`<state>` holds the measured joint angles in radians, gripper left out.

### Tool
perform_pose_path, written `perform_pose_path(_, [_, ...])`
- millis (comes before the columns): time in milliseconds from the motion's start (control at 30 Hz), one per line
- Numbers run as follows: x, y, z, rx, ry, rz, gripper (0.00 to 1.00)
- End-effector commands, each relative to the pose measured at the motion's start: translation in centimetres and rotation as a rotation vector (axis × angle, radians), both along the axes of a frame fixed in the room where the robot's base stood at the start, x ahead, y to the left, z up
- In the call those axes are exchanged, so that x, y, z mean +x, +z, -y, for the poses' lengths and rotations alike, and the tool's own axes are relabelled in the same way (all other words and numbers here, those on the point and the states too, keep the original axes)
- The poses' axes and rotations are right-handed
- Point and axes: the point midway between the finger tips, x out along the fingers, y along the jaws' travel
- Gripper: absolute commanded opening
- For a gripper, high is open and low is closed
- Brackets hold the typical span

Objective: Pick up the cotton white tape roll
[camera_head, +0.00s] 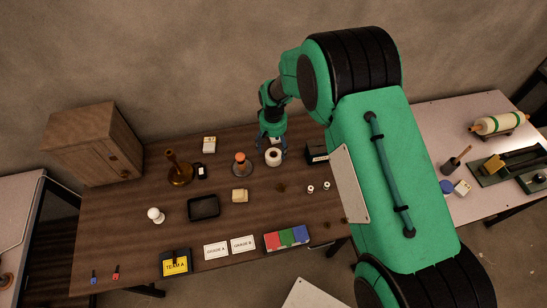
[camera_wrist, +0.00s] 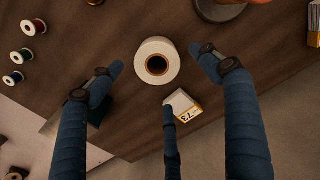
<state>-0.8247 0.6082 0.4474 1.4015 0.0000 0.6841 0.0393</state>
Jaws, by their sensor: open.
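The cotton white tape roll (camera_head: 273,156) lies flat on the brown wooden table (camera_head: 130,205), toward its back edge. In the wrist view the white roll (camera_wrist: 157,62) shows its dark round core hole facing me. My gripper (camera_head: 271,140) hangs close above the roll in the head view. In the wrist view my gripper (camera_wrist: 158,65) is open, with a blue finger on each side of the roll and a third finger below it. I see no finger touching the roll. My arm hides part of the table's right side.
A white and yellow box (camera_wrist: 182,105) stands close to the roll, beside the third finger. A round-based item with an orange top (camera_head: 241,163) is left of the roll. A dark box (camera_head: 316,152) is right of it. Small spools (camera_head: 318,188) lie nearer the front.

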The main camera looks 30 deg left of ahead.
Motion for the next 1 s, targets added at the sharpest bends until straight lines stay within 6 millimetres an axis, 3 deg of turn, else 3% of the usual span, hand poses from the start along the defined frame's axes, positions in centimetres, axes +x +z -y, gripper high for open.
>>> perform_pose_path(233, [-0.1, -0.9, 0.1, -0.001, 0.0, -0.001, 0.78])
perform_pose_path(600, [-0.2, -4.8, 0.1, -0.001, 0.0, -0.001, 0.78])
perform_pose_path(1000, [-0.2, -5.2, 0.1, 0.0, 0.0, 0.0, 0.78])
